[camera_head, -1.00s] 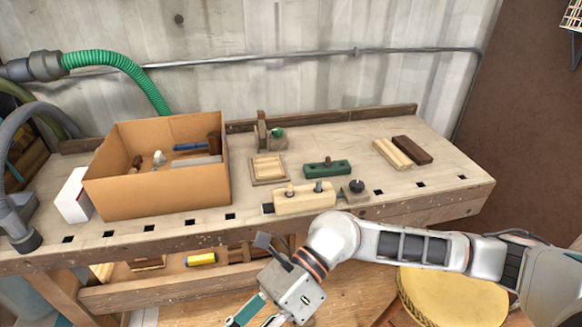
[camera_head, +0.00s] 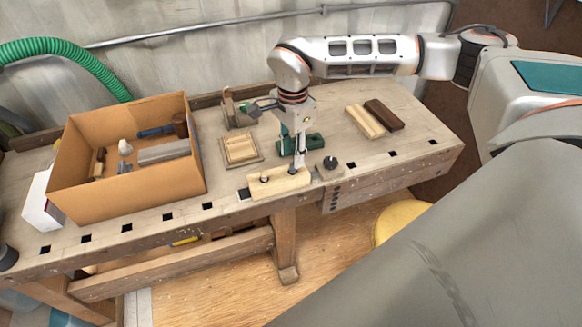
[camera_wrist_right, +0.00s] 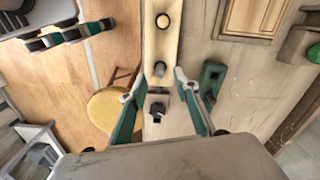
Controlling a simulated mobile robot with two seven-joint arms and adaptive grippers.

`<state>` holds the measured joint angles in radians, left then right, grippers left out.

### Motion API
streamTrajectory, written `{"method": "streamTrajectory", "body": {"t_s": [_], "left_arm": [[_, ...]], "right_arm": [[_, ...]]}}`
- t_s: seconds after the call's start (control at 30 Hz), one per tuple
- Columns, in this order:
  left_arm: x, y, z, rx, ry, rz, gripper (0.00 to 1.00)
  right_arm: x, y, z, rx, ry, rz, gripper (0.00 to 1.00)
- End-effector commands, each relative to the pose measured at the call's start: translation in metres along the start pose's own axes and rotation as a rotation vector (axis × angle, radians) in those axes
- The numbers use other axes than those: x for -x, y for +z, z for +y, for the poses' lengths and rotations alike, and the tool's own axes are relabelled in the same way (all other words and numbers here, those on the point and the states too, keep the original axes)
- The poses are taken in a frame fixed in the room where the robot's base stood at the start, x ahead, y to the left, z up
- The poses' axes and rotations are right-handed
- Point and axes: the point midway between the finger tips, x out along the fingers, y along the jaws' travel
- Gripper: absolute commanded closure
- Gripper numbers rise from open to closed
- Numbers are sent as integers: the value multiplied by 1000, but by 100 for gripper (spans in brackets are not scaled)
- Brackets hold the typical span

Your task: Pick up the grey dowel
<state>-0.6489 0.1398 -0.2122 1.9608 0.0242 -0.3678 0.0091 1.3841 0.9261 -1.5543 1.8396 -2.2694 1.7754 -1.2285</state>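The grey dowel (camera_head: 292,171) stands upright in the right hole of a pale wooden block (camera_head: 275,185) near the bench's front edge. In the right wrist view the dowel (camera_wrist_right: 159,69) shows from above at the block's lower end. A second, paler peg (camera_head: 264,178) stands in the same block. My right gripper (camera_head: 298,162) points down over the block's right end. In the wrist view its fingers (camera_wrist_right: 157,90) are apart, with nothing between the tips; the dowel lies just beyond them. Teal and black parts (camera_wrist_right: 62,36), apparently of my left gripper, show at the upper left.
A black knob (camera_head: 331,163) on the bench stands close right of the block. A green block (camera_head: 315,143) is behind my gripper. A wooden tray (camera_head: 240,150), two wood strips (camera_head: 366,121) and a cardboard box (camera_head: 135,205) stand around. Right bench front is clear.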

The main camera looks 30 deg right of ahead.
Motion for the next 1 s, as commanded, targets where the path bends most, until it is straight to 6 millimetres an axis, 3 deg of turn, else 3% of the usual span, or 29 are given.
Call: {"method": "streamTrajectory", "body": {"t_s": [0.3,0.6,0.63,0.73,0.77,1.0], "left_arm": [[2,-4,-1,0,0,2,60],[2,-4,0,0,0,3,60],[2,-4,0,0,0,3,60],[2,-4,0,0,0,3,60],[2,-4,0,0,0,3,60],[2,-4,0,0,0,3,60]], "right_arm": [[-42,0,1,-1,2,-2,69],[-47,0,1,-1,0,-2,69],[-47,0,1,0,0,-2,72],[-47,0,1,0,0,-2,95],[-47,0,1,0,0,-2,98],[-47,0,1,0,0,-2,98]]}}
